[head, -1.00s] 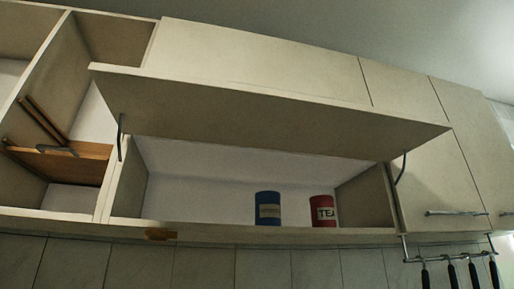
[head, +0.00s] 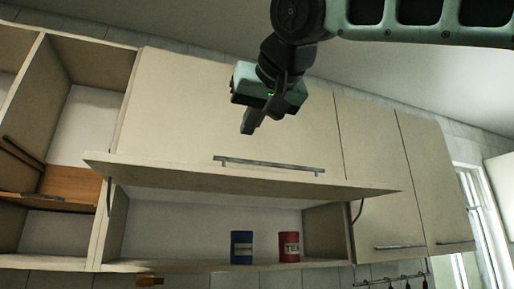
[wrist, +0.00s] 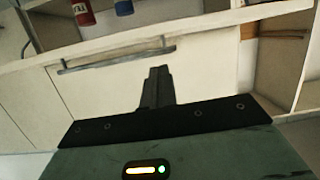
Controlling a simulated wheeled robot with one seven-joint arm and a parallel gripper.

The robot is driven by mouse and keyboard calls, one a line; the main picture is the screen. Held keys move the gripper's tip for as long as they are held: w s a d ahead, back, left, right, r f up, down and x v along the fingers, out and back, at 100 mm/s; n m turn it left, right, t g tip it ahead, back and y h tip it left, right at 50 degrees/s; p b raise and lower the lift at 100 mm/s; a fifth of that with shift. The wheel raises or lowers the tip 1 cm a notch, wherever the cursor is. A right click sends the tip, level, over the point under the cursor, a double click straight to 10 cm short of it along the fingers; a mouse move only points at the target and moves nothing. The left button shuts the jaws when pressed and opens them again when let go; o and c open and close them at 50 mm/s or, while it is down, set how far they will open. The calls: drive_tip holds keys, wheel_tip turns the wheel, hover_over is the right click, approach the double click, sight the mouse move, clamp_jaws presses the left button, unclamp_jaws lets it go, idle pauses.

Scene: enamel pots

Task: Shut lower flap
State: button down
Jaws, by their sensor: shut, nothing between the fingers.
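The lower flap (head: 240,179) is a pale panel raised and sticking out over the open lower compartment in the head view. It also shows in the wrist view as a pale band (wrist: 215,34) across the top. My gripper (head: 248,128) is shut and empty, above the flap and in front of the closed upper door (head: 180,105). The dark shut fingers also show in the wrist view (wrist: 157,76), pointing toward the flap's side. A bar handle (head: 268,165) shows just above the flap's edge in the head view, and in the wrist view (wrist: 118,54).
A blue tin (head: 242,247) and a red TEA tin (head: 289,247) stand inside the lower compartment. Open shelves (head: 75,130) are on the left, with a wooden rack (head: 65,188). Closed cabinet doors (head: 430,180) are on the right. A rail with hanging utensils (head: 390,281) is below.

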sight(262, 180)
drive_tip(key=w+a+r+p, duration=0.1)
drive_tip(key=w+p, duration=0.4)
drive_tip(key=w, duration=0.3)
drive_tip(key=shift+m+t, duration=0.3)
drive_tip(key=shift+m, duration=0.1)
drive_tip(key=shift+w+a+f, duration=0.1)
drive_tip(key=shift+w+f, duration=0.1)
drive_tip(key=shift+f, duration=0.9)
drive_tip(key=shift+w+a+f, duration=0.1)
drive_tip(key=shift+w+f, duration=0.1)
drive_tip(key=shift+f, duration=0.9)
drive_tip(key=shift+f+b, duration=0.15)
drive_tip(key=shift+b, duration=0.25)
